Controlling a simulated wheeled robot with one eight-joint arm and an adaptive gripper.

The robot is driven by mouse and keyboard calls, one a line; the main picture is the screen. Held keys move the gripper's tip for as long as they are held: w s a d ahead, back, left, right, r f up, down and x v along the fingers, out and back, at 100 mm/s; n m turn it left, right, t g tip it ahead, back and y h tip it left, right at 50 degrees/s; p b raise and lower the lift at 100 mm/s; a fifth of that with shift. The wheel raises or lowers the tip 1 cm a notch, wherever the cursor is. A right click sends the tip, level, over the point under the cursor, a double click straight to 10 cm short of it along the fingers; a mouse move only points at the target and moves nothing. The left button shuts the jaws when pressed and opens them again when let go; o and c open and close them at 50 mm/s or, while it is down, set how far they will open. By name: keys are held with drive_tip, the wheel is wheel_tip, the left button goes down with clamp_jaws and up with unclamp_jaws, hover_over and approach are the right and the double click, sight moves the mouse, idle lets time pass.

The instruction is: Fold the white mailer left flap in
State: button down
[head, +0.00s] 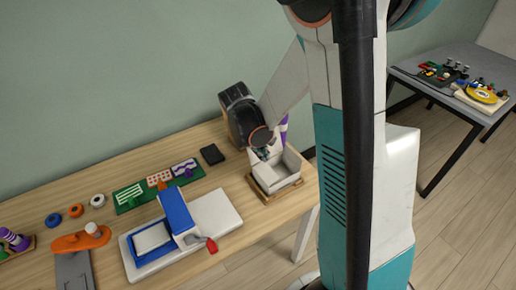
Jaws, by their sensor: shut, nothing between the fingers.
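The white mailer (278,180) is an open box near the right end of the wooden table, standing on a brown wooden base. Its upright panels show around the open inside. My gripper (262,154) points down at the back left of the mailer, close to its upper edge. The fingers look shut with nothing between them. The gripper and wrist cover part of the back and left side, so the left flap's exact angle and any contact with it cannot be told.
A black flat block (212,154) lies left of the mailer. A blue and white press-like device (178,215) with a red-tipped handle stands front left. A green board (130,196) and tape rolls (76,210) lie further left. A grey side table (425,82) stands at right.

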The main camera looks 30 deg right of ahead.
sight(268, 167)
drive_tip(key=b+x, duration=0.2)
drive_tip(key=x, duration=0.4)
drive_tip(key=shift+f, duration=0.15)
drive_tip(key=shift+d, duration=0.1)
drive_tip(key=shift+d+f+y, duration=0.35)
drive_tip(key=shift+d+y, duration=0.1)
drive_tip(key=shift+y, duration=0.55)
drive_tip(key=shift+d+f+y+b, duration=0.15)
drive_tip(key=shift+f+y+b, duration=0.2)
drive_tip(key=shift+b, duration=0.25)
drive_tip(key=shift+r, duration=0.1)
